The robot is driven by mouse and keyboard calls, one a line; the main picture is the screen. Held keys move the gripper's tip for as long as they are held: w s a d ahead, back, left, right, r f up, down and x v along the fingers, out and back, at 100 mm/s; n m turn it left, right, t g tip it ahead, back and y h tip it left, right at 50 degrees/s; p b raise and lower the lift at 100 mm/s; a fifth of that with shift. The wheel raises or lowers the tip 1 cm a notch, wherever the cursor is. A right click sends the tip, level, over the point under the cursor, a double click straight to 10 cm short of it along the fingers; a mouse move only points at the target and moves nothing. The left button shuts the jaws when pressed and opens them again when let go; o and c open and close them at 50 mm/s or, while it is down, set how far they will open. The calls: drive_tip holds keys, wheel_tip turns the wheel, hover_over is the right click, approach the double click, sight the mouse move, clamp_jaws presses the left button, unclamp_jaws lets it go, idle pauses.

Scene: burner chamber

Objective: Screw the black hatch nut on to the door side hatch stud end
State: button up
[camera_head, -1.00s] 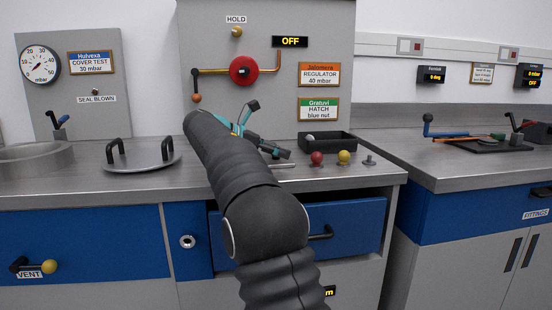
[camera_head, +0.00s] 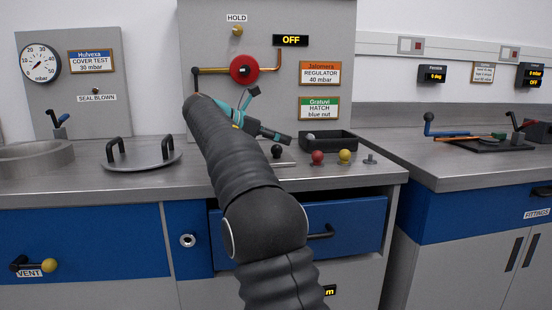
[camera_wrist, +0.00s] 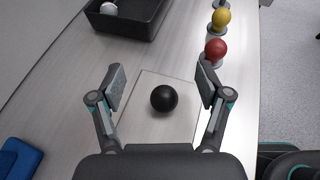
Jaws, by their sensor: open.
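The black nut (camera_head: 277,151) is a round black ball on the front part of the bench top. In the wrist view the black nut (camera_wrist: 164,98) shows between the fingers and below them, over a pale rectangular plate (camera_wrist: 150,124). My gripper (camera_wrist: 161,84) is open and empty, with its fingers spread on both sides of the ball and no contact visible. In the head view my gripper (camera_head: 284,138) hangs just above and behind the ball. I cannot tell which part is the door side hatch stud end.
A red ball (camera_head: 317,157), a yellow ball (camera_head: 344,156) and a bare metal stud (camera_head: 370,159) stand right of the black nut. A black tray (camera_head: 332,142) with a white ball lies behind them. A round lid (camera_head: 140,160) with two handles lies left. A blue drawer (camera_head: 345,226) is slightly open.

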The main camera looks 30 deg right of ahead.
drive_tip(key=n+t+b, duration=0.1)
drive_tip(key=t, duration=0.1)
drive_tip(key=n+t+y+b, duration=0.1)
drive_tip(key=n+t+b, duration=0.1)
drive_tip(key=shift+s+f+n, duration=0.1)
drive_tip(key=shift+s+n, duration=0.1)
drive_tip(key=shift+n, duration=0.1)
drive_tip(key=n+t+y, duration=0.1)
drive_tip(key=n+t, duration=0.1)
drive_tip(key=shift+n+t, duration=0.3)
drive_tip(key=shift+t, duration=0.1)
drive_tip(key=shift+r+n+t+y, duration=0.25)
drive_tip(key=shift+n+t+y, duration=0.45)
drive_tip(key=shift+n+t, duration=0.1)
drive_tip(key=n+y+p, duration=0.1)
drive_tip(key=n+t+y+p, duration=0.1)
drive_tip(key=p, duration=0.1)
drive_tip(key=shift+r+t, duration=0.25)
drive_tip(key=shift+t, duration=0.05)
drive_tip(key=shift+f+n+y+p, duration=0.1)
drive_tip(key=shift+n+y+p, duration=0.25)
drive_tip(key=shift+p, duration=0.2)
drive_tip(key=shift+f+n+t, duration=0.25)
drive_tip(key=shift+t, duration=0.05)
drive_tip(key=shift+w+a+n+t+y, duration=0.1)
drive_tip(key=shift+n+t+y, duration=0.25)
drive_tip(key=shift+y, duration=0.2)
